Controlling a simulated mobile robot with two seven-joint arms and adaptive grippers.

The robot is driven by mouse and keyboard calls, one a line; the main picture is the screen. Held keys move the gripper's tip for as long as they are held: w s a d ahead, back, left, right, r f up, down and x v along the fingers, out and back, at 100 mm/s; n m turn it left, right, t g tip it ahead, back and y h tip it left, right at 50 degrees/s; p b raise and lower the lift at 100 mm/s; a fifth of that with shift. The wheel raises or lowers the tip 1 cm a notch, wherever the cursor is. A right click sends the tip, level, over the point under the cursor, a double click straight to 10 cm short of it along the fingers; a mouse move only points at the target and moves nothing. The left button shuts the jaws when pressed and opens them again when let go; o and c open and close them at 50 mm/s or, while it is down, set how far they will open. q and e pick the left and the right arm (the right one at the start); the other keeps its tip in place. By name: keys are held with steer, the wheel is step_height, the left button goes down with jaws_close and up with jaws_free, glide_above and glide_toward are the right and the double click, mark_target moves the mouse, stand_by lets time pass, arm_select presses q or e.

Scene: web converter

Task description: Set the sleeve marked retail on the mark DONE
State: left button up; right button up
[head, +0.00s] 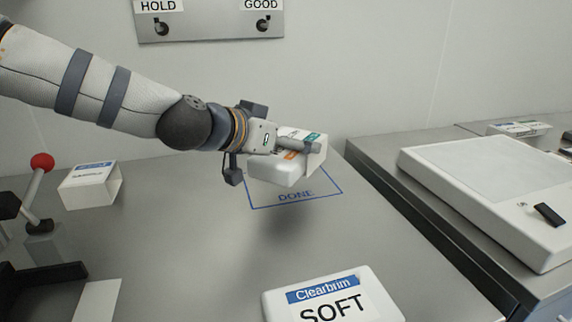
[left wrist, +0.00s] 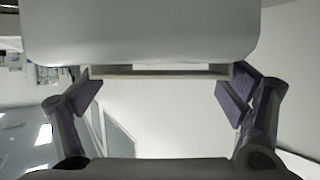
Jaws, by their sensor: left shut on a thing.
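My left gripper (head: 282,145) is shut on a white pack (head: 282,173) and holds it above the table. The pack has an orange patch and a green patch on its top; any word on it is too small to read, so I cannot tell whether it is the retail sleeve. The mark DONE (head: 296,197), a blue outline with lettering on the table, lies below the pack and is partly hidden by it. In the left wrist view the pack (left wrist: 140,35) fills the top, with the two fingers (left wrist: 160,105) at its sides. My right gripper is not in view.
A white pack lettered Clearbrim SOFT (head: 335,300) lies at the front. A white open-ended sleeve (head: 92,187) with a blue band stands at the left near a red-knobbed lever (head: 41,163). A large white flat device (head: 490,190) is at the right. HOLD and GOOD hooks (head: 210,22) hang behind.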

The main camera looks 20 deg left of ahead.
arm_select(q)
steer(key=w+f, duration=0.1)
steer(key=w+a+f, duration=0.1)
steer(key=f, duration=0.1)
steer(key=shift+w+a+f+b, duration=0.15)
steer(key=shift+w+f+b, duration=0.1)
steer(key=shift+b, duration=0.1)
step_height(320, 180, down, 4)
steer(key=shift+w+a+r+b, duration=0.1)
steer(key=shift+a+r+b, duration=0.1)
steer(key=shift+b, duration=0.3)
steer(key=shift+c, duration=0.5)
steer(key=shift+r, duration=0.25)
steer(key=shift+f, duration=0.1)
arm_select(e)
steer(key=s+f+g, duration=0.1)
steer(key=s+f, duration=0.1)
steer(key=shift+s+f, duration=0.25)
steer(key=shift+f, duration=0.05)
arm_select(q)
steer(key=o, duration=1)
steer(key=shift+f, duration=0.1)
